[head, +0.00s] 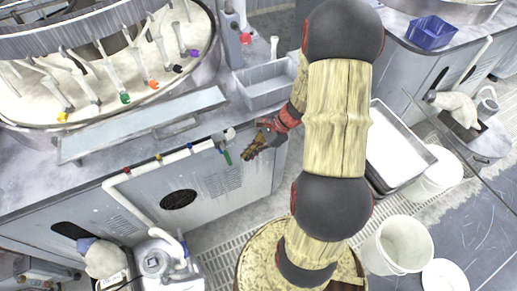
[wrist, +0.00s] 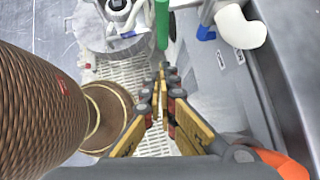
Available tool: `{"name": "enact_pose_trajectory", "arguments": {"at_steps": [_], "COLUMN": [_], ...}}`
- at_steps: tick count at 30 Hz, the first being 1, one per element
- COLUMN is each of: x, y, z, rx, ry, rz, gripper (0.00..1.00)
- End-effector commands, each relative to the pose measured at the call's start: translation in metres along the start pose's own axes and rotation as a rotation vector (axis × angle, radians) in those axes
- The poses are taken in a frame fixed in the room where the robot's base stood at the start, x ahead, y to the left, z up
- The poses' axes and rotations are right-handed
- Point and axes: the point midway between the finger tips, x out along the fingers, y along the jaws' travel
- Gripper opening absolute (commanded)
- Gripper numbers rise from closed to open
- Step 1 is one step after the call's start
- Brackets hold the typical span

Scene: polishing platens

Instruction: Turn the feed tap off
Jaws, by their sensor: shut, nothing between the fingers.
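The feed tap's green lever (head: 227,156) hangs down from a white pipe (head: 175,157) along the front of the bench, near the pipe's right end. The lever points across the pipe, not along it. In the wrist view the green lever (wrist: 161,24) stands at the top centre, beyond my fingertips. My gripper (head: 249,154) is just right of the lever in the head view, apart from it. In the wrist view my gripper (wrist: 162,76) has its fingers together with nothing between them. The tap's body is hard to make out.
The bench front (head: 230,185) is close behind my gripper. A grey bin (head: 265,84) sits on the bench. A pump unit (head: 160,262) stands on the floor at lower left. A white bucket (head: 398,245) and a tray (head: 400,150) stand to the right.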

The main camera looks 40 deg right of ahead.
Motion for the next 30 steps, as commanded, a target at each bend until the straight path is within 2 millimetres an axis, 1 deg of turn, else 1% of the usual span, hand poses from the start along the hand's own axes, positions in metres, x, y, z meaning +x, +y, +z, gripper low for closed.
{"name": "enact_pose_trajectory", "arguments": {"at_steps": [1,3,9,20,25,30], "x": [0.005,0.011,0.019,0.020,0.031,0.032], "y": [-0.001,-0.001,-0.001,-0.001,0.000,0.000], "z": [0.007,0.013,0.022,0.024,0.030,0.029], "rx": [-0.007,-0.006,-0.004,-0.003,-0.005,-0.003], "ry": [0.001,0.002,0.002,0.001,0.001,0.001], "rz": [0.000,-0.001,-0.002,-0.002,-0.001,-0.003], "gripper": [0.00,0.00,0.00,0.00,0.00,0.00]}}
